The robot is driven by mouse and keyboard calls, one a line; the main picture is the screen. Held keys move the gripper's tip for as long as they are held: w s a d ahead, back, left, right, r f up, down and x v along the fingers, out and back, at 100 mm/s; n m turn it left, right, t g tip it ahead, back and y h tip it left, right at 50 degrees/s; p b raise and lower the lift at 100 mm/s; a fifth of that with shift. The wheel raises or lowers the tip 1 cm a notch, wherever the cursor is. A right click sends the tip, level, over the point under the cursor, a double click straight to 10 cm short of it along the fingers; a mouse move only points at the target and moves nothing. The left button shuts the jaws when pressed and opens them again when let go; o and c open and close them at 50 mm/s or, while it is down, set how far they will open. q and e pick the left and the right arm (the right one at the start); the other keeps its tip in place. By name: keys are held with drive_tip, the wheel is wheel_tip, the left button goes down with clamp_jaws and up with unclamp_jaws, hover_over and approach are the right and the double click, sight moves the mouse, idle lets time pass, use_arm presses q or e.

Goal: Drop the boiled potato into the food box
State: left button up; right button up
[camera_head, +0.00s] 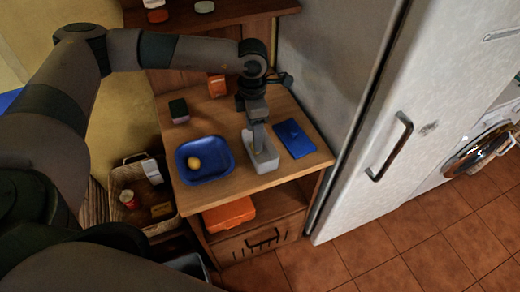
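A small yellow, rounded item (194,163), which looks like the potato, lies in a blue square bowl (222,173) on the wooden counter. An open, light grey box (265,165), which looks like the food box, stands to the right of the bowl. A flat blue piece (294,138), perhaps its lid, lies to the right of the box. My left gripper (257,133) points down over the grey box, its tips at or just inside the opening. Its fingers are too small to tell whether they are apart or hold anything. My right gripper is not in view.
A dark block with a pinkish base (180,111) and an orange packet (216,86) stand towards the back of the counter (215,119). An orange box (229,215) sits on the shelf below. A basket (151,225) stands at left; a white fridge (372,140) bounds the right.

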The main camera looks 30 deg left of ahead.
use_arm(q)
wheel_tip(320, 180, up, 17)
drive_tip(key=b, duration=0.5)
drive_tip(key=shift+w+a, duration=0.2)
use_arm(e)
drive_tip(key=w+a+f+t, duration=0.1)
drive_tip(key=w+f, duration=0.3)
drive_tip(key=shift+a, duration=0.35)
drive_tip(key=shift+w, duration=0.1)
